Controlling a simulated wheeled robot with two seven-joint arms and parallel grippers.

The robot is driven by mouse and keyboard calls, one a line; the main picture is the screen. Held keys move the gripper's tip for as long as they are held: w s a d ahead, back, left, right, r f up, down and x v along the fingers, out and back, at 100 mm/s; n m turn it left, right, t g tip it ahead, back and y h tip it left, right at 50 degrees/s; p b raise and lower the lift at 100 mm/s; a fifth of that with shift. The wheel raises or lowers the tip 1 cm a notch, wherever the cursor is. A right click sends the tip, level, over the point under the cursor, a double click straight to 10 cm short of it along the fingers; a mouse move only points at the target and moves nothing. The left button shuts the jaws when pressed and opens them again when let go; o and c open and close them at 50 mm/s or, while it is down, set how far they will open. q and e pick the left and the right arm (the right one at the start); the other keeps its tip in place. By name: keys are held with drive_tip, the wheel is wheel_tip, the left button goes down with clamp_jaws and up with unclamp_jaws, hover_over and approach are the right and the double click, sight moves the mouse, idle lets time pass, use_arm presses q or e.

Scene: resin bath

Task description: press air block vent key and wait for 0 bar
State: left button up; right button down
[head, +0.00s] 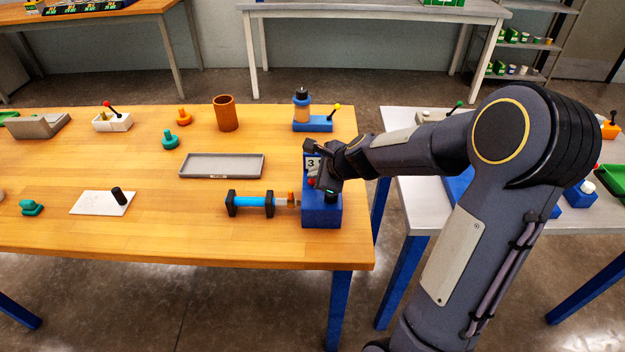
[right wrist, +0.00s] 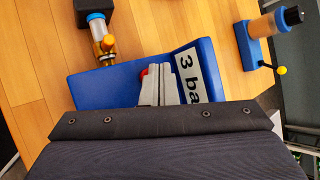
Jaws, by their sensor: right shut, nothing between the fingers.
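The blue air block (head: 321,216) stands at the right front of the wooden table. Its white display reads 3 in the head view (head: 311,163) and "3 ba", cut off by my gripper, in the right wrist view (right wrist: 187,75). My right gripper (right wrist: 157,70) is shut and empty, its fingertips over the block beside the display. A bit of red, likely the vent key (right wrist: 144,73), shows at the fingers' left edge; the fingers hide the rest. I cannot tell whether they touch it. A blue cylinder with black ends (head: 250,204) lies left of the block, its brass fitting (right wrist: 106,46) facing it. My left gripper is out of view.
A grey tray (head: 222,177) lies behind the cylinder. A blue stand with an amber bottle and yellow-tipped lever (head: 313,123) is behind the block. A brown cup (head: 226,114) and a white plate with a black peg (head: 95,204) stand farther left. A gap separates this table from the right one.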

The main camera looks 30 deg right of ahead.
drive_tip(key=shift+f+b, duration=0.5)
drive_tip(key=shift+f, duration=0.05)
drive_tip(key=shift+r, duration=0.15)
idle(0.5)
drive_tip(key=shift+r+p, duration=0.85)
drive_tip(key=shift+p, duration=0.1)
wheel_tip(320, 180, up, 5)
drive_tip(key=p, duration=0.5)
idle(0.3)
